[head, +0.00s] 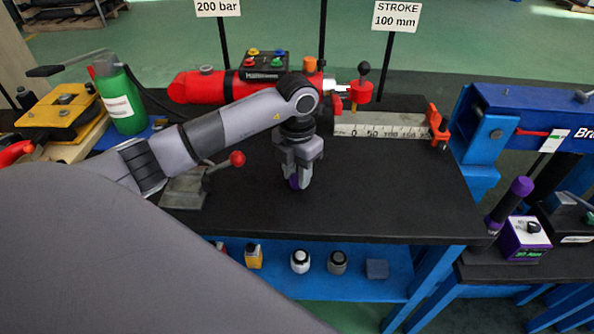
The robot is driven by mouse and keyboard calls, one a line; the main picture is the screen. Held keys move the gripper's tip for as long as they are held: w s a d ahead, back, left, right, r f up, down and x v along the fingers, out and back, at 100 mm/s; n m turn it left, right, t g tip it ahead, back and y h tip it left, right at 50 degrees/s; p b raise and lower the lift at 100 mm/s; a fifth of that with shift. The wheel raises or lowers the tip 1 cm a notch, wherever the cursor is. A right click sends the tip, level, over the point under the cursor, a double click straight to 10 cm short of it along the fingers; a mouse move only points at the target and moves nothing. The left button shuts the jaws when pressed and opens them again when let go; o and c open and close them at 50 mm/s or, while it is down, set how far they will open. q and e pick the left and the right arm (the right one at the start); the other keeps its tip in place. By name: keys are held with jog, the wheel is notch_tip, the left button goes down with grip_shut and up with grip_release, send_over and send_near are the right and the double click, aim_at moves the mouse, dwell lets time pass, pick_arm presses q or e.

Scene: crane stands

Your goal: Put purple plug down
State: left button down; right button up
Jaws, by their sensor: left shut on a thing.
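My left gripper (297,182) points down over the black table top (400,200), near its middle. It is shut on the purple plug (294,182), a small purple piece between the fingertips. Most of the plug is hidden by the fingers. It is at or just above the table surface; I cannot tell whether it touches. My right gripper is not in view.
A red cylinder (195,88) lies behind my arm, with a ruler (385,126) to its right. A lever with a red knob (237,158) stands left of the gripper. A blue frame (485,130) bounds the right. The table is clear right of the gripper.

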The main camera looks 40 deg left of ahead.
pick_arm(q)
jog(key=shift+f, duration=0.15)
jog(key=c, duration=0.8)
grip_release()
jog(key=shift+r, duration=0.3)
notch_tip(320, 180, up, 12)
jog(key=shift+f+b, duration=0.1)
jog(key=shift+b, duration=0.25)
